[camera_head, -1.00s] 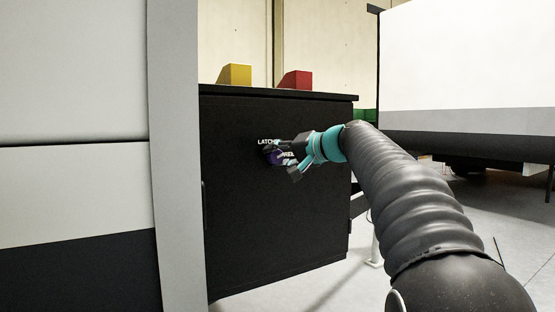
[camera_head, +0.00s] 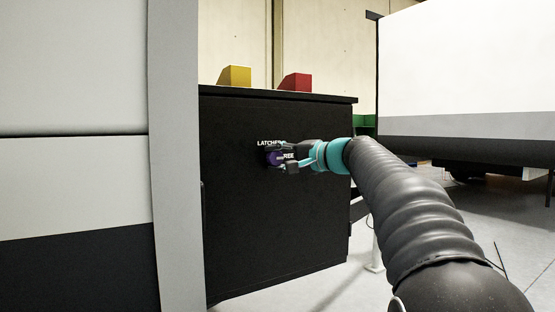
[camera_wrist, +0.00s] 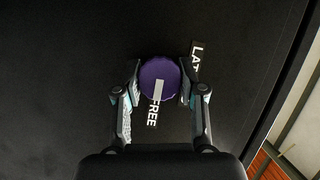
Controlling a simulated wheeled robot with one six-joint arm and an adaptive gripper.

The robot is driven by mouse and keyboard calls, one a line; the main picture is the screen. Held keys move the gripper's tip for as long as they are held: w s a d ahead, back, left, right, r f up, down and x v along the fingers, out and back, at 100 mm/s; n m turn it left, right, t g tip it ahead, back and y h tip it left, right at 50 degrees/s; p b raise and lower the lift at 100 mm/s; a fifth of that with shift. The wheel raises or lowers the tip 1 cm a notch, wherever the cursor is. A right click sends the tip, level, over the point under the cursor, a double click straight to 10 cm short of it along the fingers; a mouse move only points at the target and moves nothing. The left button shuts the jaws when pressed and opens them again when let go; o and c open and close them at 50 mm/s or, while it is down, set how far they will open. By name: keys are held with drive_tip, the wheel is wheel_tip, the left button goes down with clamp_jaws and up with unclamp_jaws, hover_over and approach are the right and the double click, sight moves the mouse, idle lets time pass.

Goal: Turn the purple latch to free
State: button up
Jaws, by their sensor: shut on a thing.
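The purple latch (camera_wrist: 160,78) is a round knob with a pale pointer bar, set on the front of the black cabinet (camera_head: 270,220). In the wrist view its bar points down at the label FREE (camera_wrist: 153,113). The label LATCHED (camera_wrist: 196,62), partly hidden in that view, lies to the knob's upper right. My gripper (camera_wrist: 160,84) has one finger on each side of the knob and is shut on it. In the head view the purple latch (camera_head: 274,158) shows just left of my gripper (camera_head: 281,157), partly covered by the fingers.
A yellow block (camera_head: 235,76) and a red block (camera_head: 295,81) sit on the cabinet top. A grey post (camera_head: 175,150) and pale panel (camera_head: 70,70) stand left of the cabinet. A white vehicle body (camera_head: 465,60) stands at right, with open floor between.

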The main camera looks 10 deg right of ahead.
drive_tip(key=o, duration=1.2)
drive_tip(key=shift+c, duration=0.2)
drive_tip(key=v, duration=1.2)
drive_tip(key=shift+w+d, duration=0.1)
drive_tip(key=shift+w, duration=0.05)
